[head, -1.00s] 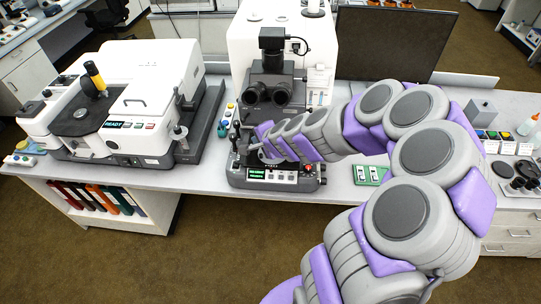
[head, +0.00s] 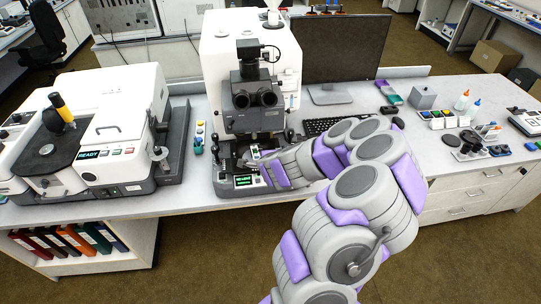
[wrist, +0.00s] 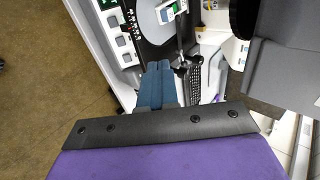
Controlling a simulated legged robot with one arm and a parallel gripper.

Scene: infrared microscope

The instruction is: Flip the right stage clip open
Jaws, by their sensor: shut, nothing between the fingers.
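The infrared microscope (head: 250,75) stands on the bench, with its dark stage low at the front. My gripper (head: 248,161) is at the right side of the stage area in the head view, below the eyepieces (head: 255,98). In the wrist view my gripper's blue fingers (wrist: 160,70) are shut together and empty. Beyond the fingertips is the dark stage with a pale round plate (wrist: 148,22). A small white and green piece (wrist: 172,10) lies on it. I cannot make out the right stage clip for certain, and my arm hides part of the stage's right side.
The control panel (head: 243,182) with a green display is at the microscope's front. A large white instrument (head: 105,125) stands to the left. A monitor (head: 345,45) and keyboard (head: 325,126) are behind my arm. Small bottles and trays crowd the bench's right part.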

